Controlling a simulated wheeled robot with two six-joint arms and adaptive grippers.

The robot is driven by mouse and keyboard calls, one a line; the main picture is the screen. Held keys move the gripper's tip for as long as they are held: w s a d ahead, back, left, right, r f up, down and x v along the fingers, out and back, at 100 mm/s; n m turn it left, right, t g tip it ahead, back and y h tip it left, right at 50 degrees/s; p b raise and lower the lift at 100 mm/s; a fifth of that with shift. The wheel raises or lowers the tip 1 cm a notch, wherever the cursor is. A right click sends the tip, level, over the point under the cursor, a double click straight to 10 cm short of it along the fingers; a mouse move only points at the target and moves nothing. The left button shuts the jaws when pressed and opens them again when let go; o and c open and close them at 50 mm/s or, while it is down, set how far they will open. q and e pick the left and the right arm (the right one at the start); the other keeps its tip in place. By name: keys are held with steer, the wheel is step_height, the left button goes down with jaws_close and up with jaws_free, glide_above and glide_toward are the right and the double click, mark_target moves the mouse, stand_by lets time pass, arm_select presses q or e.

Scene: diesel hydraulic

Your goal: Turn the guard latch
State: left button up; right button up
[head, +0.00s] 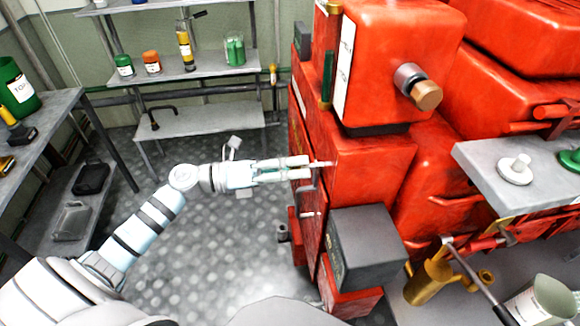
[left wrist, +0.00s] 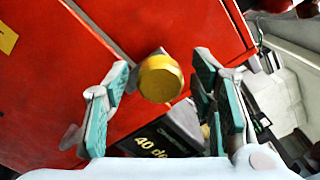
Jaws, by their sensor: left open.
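A round yellow knob (left wrist: 160,78), which looks like the guard latch, sticks out of a red panel (left wrist: 60,75) in the left wrist view. It lies between the two fingers of my left gripper (left wrist: 162,72), with a visible gap on each side. In the head view my left gripper (head: 305,167) is open and level, its fingertips by the left side of the red machine (head: 365,165). The knob cannot be made out there. My right gripper is in neither view.
A dark grey box (head: 370,245) juts out below the gripper. A brass-capped knob (head: 426,95) sits on the upper red housing. Shelves (head: 190,120) with jars stand behind, and a side table (head: 50,115) is at left. The floor between is clear.

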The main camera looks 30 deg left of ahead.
arm_select(q)
steer(key=v, duration=1.2)
